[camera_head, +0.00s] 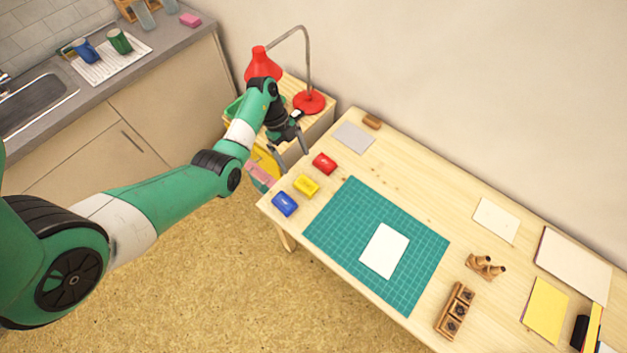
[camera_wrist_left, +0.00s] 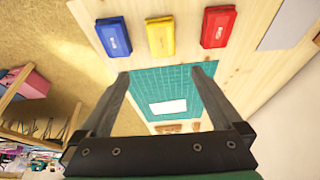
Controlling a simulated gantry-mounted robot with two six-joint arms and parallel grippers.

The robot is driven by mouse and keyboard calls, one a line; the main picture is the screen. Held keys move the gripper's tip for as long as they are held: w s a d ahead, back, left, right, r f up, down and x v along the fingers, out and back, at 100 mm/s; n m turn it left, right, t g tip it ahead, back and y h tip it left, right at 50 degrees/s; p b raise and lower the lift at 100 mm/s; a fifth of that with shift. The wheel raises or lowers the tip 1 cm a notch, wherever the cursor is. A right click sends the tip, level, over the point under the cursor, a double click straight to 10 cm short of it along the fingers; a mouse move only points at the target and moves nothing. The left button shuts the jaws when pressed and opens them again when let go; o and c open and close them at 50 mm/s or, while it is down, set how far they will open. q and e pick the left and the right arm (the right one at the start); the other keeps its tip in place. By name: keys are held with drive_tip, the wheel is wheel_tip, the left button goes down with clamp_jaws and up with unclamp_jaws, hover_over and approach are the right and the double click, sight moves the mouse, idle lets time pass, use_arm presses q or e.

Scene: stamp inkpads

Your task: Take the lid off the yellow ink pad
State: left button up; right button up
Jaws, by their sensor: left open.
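The yellow ink pad (camera_head: 306,186) lies near the table's left end, between the blue ink pad (camera_head: 285,204) and the red ink pad (camera_head: 324,163). Its lid looks closed. In the left wrist view the yellow ink pad (camera_wrist_left: 160,37) is at the top middle, with the blue one (camera_wrist_left: 113,37) to its left and the red one (camera_wrist_left: 218,27) to its right. My left gripper (camera_head: 292,158) is open and empty, beyond the table's left end and apart from the pads. Its fingers (camera_wrist_left: 160,75) show spread in the wrist view. My right gripper is out of view.
A green cutting mat (camera_head: 340,262) with a white sheet (camera_head: 384,250) lies right of the pads. A grey sheet (camera_head: 354,138) lies behind them. Wooden stamps (camera_head: 485,266) and a stamp holder (camera_head: 455,311) stand farther right. A red lamp (camera_head: 308,101) stands on a side cabinet behind my left arm.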

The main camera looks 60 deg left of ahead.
use_arm(q)
drive_tip(key=s+f, duration=0.1)
drive_tip(key=f, duration=0.1)
drive_tip(key=b, duration=0.3)
hover_over(306, 184)
drive_tip(key=s+a, duration=0.2)
drive_tip(key=a, duration=0.1)
drive_tip(key=f, duration=0.5)
drive_tip(key=shift+d+f, duration=0.25)
drive_tip(key=b+x, duration=0.2)
drive_tip(key=x, duration=0.1)
drive_tip(key=b+x, duration=0.1)
drive_tip(key=x, duration=0.1)
drive_tip(key=shift+w+d, duration=0.15)
drive_tip(key=shift+w, duration=0.25)
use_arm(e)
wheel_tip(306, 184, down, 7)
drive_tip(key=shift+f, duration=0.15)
use_arm(q)
drive_tip(key=c, duration=1.4)
drive_tip(key=shift+r, duration=0.15)
